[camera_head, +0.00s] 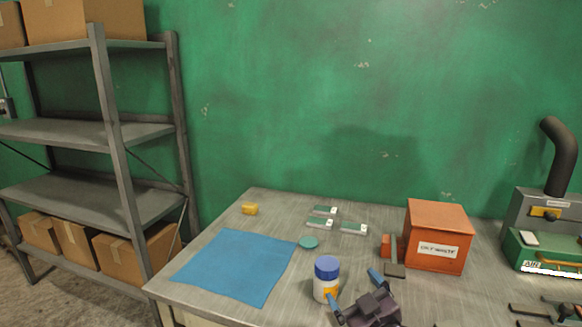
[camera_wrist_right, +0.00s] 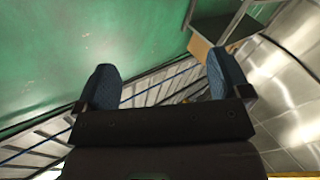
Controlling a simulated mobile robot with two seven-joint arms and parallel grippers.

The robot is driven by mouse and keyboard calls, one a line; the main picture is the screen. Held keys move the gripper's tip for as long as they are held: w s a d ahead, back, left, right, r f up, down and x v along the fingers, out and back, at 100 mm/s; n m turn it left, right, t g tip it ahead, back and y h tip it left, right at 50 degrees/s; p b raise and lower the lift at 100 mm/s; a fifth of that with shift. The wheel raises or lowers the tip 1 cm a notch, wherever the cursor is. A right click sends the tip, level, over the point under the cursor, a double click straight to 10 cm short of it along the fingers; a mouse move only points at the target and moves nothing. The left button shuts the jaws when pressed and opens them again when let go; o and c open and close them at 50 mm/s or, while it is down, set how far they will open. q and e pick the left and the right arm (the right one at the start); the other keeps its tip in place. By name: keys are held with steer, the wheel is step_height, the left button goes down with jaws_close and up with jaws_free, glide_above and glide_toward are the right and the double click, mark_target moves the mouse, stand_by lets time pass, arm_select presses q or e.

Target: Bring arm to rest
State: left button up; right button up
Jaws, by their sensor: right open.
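My right gripper (camera_head: 356,292) shows at the lower middle of the head view, over the front of the metal table (camera_head: 230,213). Its two blue-padded fingers are spread and nothing is between them. In the right wrist view the open fingers (camera_wrist_right: 162,88) frame only background: green wall, shelving and floor. In the head view a white jar with a blue lid (camera_head: 326,280) stands just left of the gripper, close to its left finger; I cannot tell whether they touch. My left gripper is not in view.
A blue mat (camera_head: 235,265) lies left. A yellow block (camera_head: 249,209), green-and-white pieces (camera_head: 322,223) and a teal disc (camera_head: 308,242) lie behind. An orange box (camera_head: 438,236) stands right, with a machine (camera_head: 545,240) beyond. A shelf rack (camera_head: 115,130) stands left of the table.

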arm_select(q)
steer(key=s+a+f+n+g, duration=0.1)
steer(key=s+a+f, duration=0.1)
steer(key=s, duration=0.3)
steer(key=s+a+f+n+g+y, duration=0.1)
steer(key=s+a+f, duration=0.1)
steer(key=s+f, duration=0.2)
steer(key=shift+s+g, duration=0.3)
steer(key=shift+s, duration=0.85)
arm_select(e)
steer(key=s+d+f+m+g+h, duration=0.2)
steer(key=s+d+f, duration=0.3)
steer(key=s+f, duration=0.3)
steer(key=s+d+f+m+g+h, duration=0.2)
steer(key=s+d+f, duration=0.2)
steer(key=s+f, duration=0.4)
steer(key=s+d+f+m+g+h, duration=0.2)
steer(key=s+d+f, duration=0.3)
steer(key=s+f, duration=0.4)
steer(key=shift+s+d+m, duration=0.35)
steer(key=shift+s+m, duration=0.25)
steer(key=shift+s, duration=0.6)
